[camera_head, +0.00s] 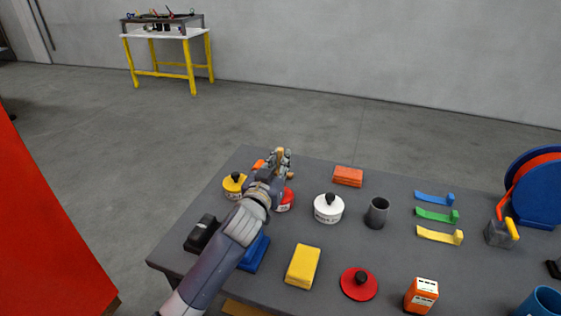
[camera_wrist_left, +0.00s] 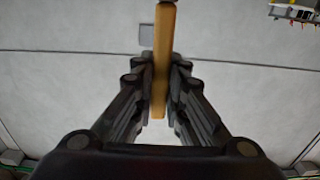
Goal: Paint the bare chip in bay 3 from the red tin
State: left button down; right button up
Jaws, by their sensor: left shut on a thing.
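My left gripper (camera_head: 280,161) is over the table's far left part, shut on a slim wooden handle (camera_wrist_left: 164,45), seemingly a brush. The handle stands upright between the fingers in the left wrist view; its bristles cannot be made out. The red tin (camera_head: 286,201) is partly hidden behind my left wrist, below and beside the gripper. A red lid with a black knob (camera_head: 360,284) lies apart on the table, near the front. The bare chip and any bay number are not in view. My right gripper is not in view.
The grey table (camera_head: 390,258) also holds a yellow tin (camera_head: 234,187), a white tin (camera_head: 328,209), a dark cup (camera_head: 377,213), a yellow block (camera_head: 303,266) and coloured strips (camera_head: 436,215). A large red surface (camera_head: 45,220) stands left. Open floor lies beyond the table.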

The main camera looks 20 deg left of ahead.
aim_at(279, 151)
pick_arm(q)
jog(key=shift+f, duration=0.1)
notch_tip(279, 151, up, 4)
jog(key=p, duration=0.3)
jog(key=shift+p, duration=0.4)
notch_tip(279, 151, up, 3)
jog(key=p, duration=0.3)
